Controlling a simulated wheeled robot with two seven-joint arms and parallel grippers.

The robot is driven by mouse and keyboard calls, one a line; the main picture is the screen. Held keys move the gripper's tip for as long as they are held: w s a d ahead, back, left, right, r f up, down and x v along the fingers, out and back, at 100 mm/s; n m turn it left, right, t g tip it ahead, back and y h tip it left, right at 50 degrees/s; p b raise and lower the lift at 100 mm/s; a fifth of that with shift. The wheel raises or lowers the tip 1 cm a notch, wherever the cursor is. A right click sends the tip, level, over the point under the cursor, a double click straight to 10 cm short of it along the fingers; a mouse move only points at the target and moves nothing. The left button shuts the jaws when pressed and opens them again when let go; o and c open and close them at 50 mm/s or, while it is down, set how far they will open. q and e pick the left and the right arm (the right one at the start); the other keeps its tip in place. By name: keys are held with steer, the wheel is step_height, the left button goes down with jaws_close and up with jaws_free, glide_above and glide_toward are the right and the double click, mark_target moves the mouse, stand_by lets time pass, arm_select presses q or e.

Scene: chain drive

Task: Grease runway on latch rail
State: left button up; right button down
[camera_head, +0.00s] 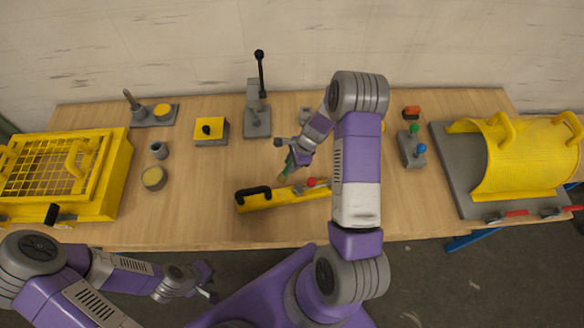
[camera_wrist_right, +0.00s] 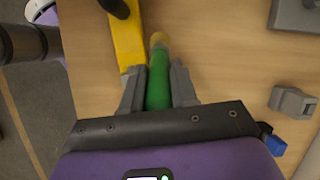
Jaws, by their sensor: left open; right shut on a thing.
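The latch rail (camera_head: 283,197) is a yellow bar lying on the table's front middle, with a black handle at its left end and a red knob on top. Part of it is hidden behind my right arm. In the right wrist view the rail (camera_wrist_right: 127,42) runs away at the upper left. My right gripper (camera_head: 291,157) is shut on a green-handled brush (camera_wrist_right: 158,88). The brush's tan tip (camera_wrist_right: 157,41) points down just behind the rail; I cannot tell whether it touches. My left gripper (camera_head: 207,284) is open and empty, in front of the table.
A yellow mesh guard (camera_head: 122,165) stands at the left and a yellow curved cover (camera_head: 497,160) at the right. A grey lever stand (camera_head: 256,122), a yellow block (camera_head: 211,138), a round tin (camera_head: 154,178) and a block with green and blue knobs (camera_head: 411,155) stand between.

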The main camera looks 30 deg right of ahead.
steer(key=shift+w+d, duration=0.1)
steer(key=shift+w, duration=0.15)
steer(key=shift+f, duration=0.1)
steer(key=shift+s+a+b, duration=0.35)
steer(key=shift+s+a, duration=0.2)
steer(key=shift+s, duration=0.35)
steer(key=shift+s+a+b, duration=0.35)
steer(key=shift+s+a, duration=0.15)
steer(key=shift+s, duration=0.35)
step_height(320, 180, up, 6)
steer(key=p, duration=0.5)
